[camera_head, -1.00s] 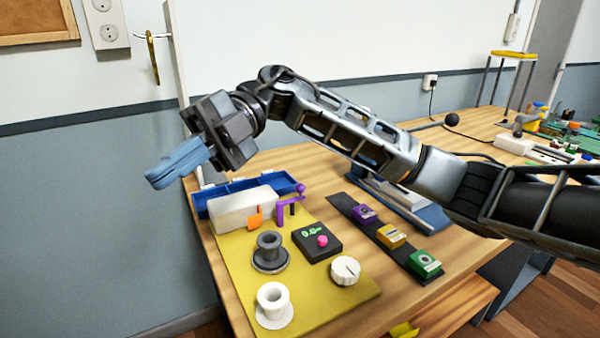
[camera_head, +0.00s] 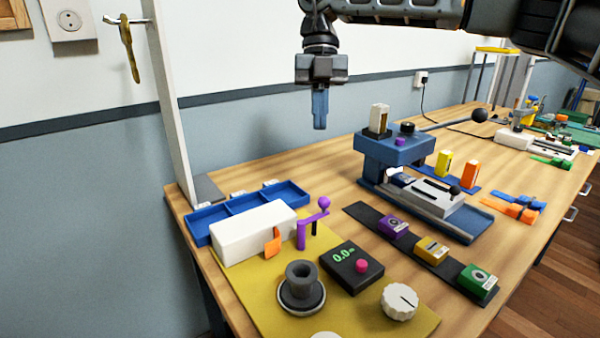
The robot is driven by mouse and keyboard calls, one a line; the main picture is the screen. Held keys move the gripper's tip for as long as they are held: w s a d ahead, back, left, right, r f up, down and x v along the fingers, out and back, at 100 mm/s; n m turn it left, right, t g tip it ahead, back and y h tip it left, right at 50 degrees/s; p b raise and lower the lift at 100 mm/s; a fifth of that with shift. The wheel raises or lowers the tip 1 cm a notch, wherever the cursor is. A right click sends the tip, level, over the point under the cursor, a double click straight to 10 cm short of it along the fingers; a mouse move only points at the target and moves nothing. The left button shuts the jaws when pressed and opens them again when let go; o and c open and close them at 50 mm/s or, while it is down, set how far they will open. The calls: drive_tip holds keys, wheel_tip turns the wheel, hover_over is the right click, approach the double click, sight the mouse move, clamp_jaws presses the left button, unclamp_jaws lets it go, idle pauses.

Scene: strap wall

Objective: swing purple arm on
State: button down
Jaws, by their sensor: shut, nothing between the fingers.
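The purple arm (camera_head: 302,234) stands at the right end of the white block (camera_head: 253,233) on the yellow mat (camera_head: 259,291). It has an upright post and a slanting top bar that ends in a purple ball (camera_head: 323,202) at the upper right. A short dark pin (camera_head: 314,228) shows just under the bar. My gripper (camera_head: 320,127) points down with its blue fingers together and empty. It hangs above the table's back part, clear of the purple arm and higher in the picture.
An orange flag-shaped piece (camera_head: 273,242) is at the block's front. A grey spool (camera_head: 301,287), black meter box (camera_head: 351,270) and white dial (camera_head: 399,302) are on the mat. A blue tray (camera_head: 246,211) lies behind. A blue press (camera_head: 395,150) with a long lever stands right.

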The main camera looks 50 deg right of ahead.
drive_tip(key=shift+w+d+r, duration=0.1)
drive_tip(key=shift+d+r, duration=0.05)
drive_tip(key=shift+d, duration=0.2)
drive_tip(key=s+a+f, duration=0.2)
drive_tip(key=f, duration=0.3)
drive_tip(key=s+a+f, duration=0.2)
drive_tip(key=a+f, duration=0.1)
drive_tip(key=f, duration=0.2)
drive_tip(key=shift+s+a+f, duration=0.2)
drive_tip(key=shift+s, duration=0.05)
